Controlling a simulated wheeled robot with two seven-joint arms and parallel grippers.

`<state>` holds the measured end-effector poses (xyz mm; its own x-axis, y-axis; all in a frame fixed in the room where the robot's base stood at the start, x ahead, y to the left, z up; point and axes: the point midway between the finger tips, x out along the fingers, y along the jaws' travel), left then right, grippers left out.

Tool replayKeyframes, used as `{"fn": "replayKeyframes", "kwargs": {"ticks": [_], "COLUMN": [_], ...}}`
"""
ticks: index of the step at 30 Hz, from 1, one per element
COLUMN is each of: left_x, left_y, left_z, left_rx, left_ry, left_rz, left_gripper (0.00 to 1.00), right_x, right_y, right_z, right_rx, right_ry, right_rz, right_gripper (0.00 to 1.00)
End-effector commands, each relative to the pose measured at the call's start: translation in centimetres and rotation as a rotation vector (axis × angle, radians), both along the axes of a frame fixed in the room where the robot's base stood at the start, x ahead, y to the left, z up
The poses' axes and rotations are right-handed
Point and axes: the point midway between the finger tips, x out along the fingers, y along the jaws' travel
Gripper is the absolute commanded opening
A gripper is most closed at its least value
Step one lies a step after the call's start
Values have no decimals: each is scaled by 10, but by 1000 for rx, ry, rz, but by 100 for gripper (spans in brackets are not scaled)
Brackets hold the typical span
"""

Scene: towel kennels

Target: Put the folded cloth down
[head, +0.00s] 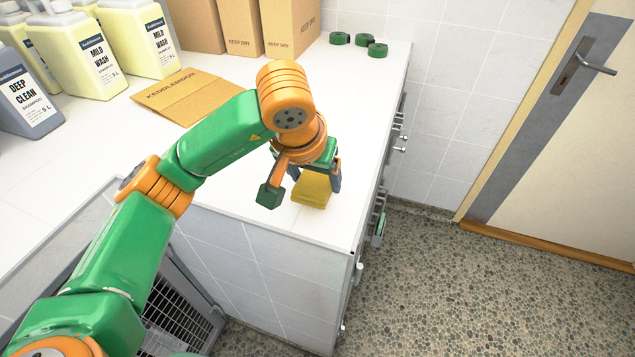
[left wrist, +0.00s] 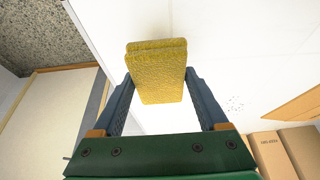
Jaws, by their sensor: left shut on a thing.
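The folded cloth (head: 312,191) is yellow and thick, with its layers showing at one end in the left wrist view (left wrist: 158,82). My left gripper (head: 314,180) is shut on it, with one dark finger on each side of it. It hangs from the fingers over the near right corner of the white counter (head: 225,215). I cannot tell whether its lower edge touches the top. My right gripper is not in view.
A flat brown envelope (head: 180,95), shampoo jugs (head: 75,55) and brown bags (head: 290,25) stand or lie farther back. Green rolls (head: 377,50) sit at the far end. The counter's right edge drops to a pebbled floor (head: 480,290). The white top around the cloth is clear.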

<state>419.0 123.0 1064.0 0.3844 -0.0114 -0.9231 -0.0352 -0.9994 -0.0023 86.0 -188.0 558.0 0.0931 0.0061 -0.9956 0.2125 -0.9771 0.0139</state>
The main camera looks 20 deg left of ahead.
Motion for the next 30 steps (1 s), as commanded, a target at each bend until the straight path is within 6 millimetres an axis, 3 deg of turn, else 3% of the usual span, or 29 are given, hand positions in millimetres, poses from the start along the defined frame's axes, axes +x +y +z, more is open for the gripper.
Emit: {"fn": "replayKeyframes", "kwargs": {"ticks": [3, 6, 29, 30], "left_x": [-1, 0, -2, -3], "left_y": [0, 0, 0, 0], "left_z": [-18, -28, -47, -47], "left_rx": [0, -1, 2, 3], "left_ry": [7, 3, 14, 17], "left_rz": [-1, 0, -1, 0], "left_gripper": [32, 32, 32, 87], "right_x": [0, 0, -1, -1], "right_y": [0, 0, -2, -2], "right_z": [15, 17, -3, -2], "right_rx": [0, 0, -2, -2], "right_ry": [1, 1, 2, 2], "right_rz": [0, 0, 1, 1], "right_gripper": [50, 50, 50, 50]}}
